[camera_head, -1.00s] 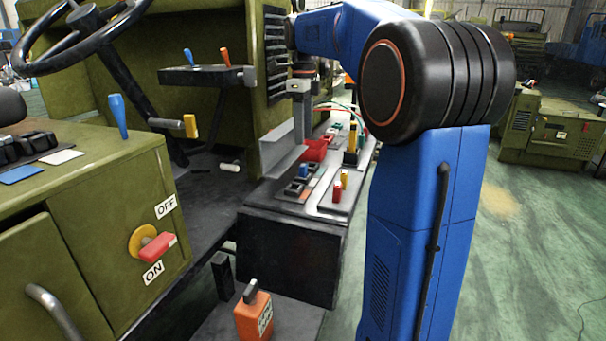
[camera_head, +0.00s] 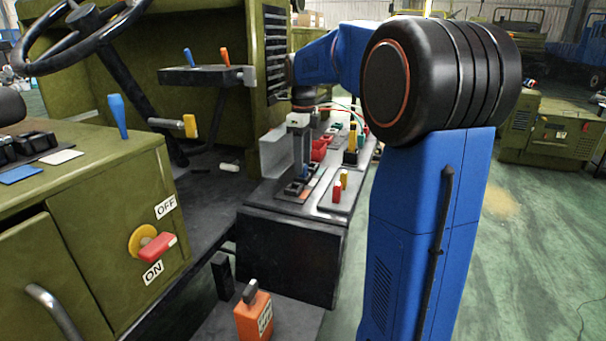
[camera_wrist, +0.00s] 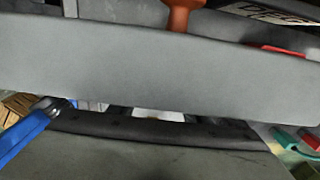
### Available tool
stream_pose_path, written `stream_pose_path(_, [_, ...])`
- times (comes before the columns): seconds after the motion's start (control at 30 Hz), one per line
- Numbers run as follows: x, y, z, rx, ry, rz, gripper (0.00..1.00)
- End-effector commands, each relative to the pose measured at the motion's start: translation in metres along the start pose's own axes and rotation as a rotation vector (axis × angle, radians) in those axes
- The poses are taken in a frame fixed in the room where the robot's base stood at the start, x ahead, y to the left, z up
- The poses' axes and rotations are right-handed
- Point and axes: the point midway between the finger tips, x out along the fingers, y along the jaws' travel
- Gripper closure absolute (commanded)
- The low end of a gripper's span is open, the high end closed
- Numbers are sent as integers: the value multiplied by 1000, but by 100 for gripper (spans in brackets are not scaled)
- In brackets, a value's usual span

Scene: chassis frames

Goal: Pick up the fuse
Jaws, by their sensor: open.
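My gripper (camera_head: 300,165) points down over the left part of the dark bench, its tips low at a dark socket block (camera_head: 292,190). It is open, and I see nothing held in it. A small blue-topped piece (camera_head: 305,172) stands at the tips, partly covered by them. A red upright piece (camera_head: 337,193) and a yellow one (camera_head: 344,179) stand on a grey plate to the right of the gripper. I cannot tell which piece is the fuse. In the wrist view a broad grey surface (camera_wrist: 150,75) fills most of the picture, and no fuse is clear there.
A grey bracket (camera_head: 272,157) stands close left of my gripper. Red bins (camera_head: 319,150) and a taller yellow piece (camera_head: 352,138) stand behind it. The green cabinet with a red-handled switch (camera_head: 158,247) is at left.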

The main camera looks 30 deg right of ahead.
Motion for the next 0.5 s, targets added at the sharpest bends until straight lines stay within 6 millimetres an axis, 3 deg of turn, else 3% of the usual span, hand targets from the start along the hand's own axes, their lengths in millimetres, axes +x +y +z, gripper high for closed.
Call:
stream_pose_path(0.1, [0, 0, 0, 0, 0, 0, 59])
stream_pose_path(0.27, [0, 0, 0, 0, 0, 0, 97])
stream_pose_path(0.3, [0, 0, 0, 0, 0, 0, 100])
stream_pose_path(0.5, [0, 0, 0, 0, 0, 0, 100])
